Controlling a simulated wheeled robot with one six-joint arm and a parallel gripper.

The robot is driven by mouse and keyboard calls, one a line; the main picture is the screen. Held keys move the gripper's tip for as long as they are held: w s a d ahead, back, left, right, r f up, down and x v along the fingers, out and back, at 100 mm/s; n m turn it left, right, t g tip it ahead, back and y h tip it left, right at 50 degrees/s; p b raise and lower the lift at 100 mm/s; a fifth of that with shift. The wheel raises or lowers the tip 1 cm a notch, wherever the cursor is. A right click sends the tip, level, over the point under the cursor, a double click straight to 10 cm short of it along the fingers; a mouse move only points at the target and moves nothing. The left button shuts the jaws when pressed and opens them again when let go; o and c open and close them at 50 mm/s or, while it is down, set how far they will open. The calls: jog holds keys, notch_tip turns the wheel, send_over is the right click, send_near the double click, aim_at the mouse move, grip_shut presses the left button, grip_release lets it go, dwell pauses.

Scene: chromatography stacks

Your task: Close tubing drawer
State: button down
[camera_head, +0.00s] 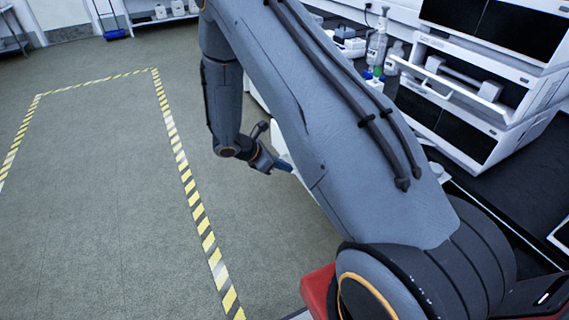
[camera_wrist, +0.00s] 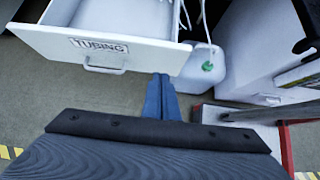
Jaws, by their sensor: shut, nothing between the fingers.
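The white tubing drawer (camera_wrist: 145,55) stands pulled out in the wrist view, with a dark "TUBING" label and a bar handle (camera_wrist: 103,68) on its front. Its inside shows as pale, with its far end cut off by the frame. My gripper (camera_wrist: 160,78) is shut and empty, its blue fingers together. The fingertips are just below the lower edge of the drawer front, right of the handle; I cannot tell whether they touch it. In the head view my gripper (camera_head: 284,164) is low beside the bench, and my arm hides most of the drawer.
A white jug with a green cap (camera_wrist: 207,66) and thin white tubes stands right of the drawer. White instrument stacks (camera_head: 480,85) and bottles (camera_head: 377,45) sit on the dark bench. The floor left of the arm is clear, with yellow-black tape (camera_head: 180,160).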

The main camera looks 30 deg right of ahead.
jog(key=d+f+p, duration=0.3)
jog(key=d+f, duration=0.1)
jog(key=d, duration=0.4)
jog(key=shift+w+d+f, duration=0.15)
jog(key=shift+d+f, duration=0.05)
jog(key=shift+d, duration=0.05)
jog(key=shift+d, duration=0.1)
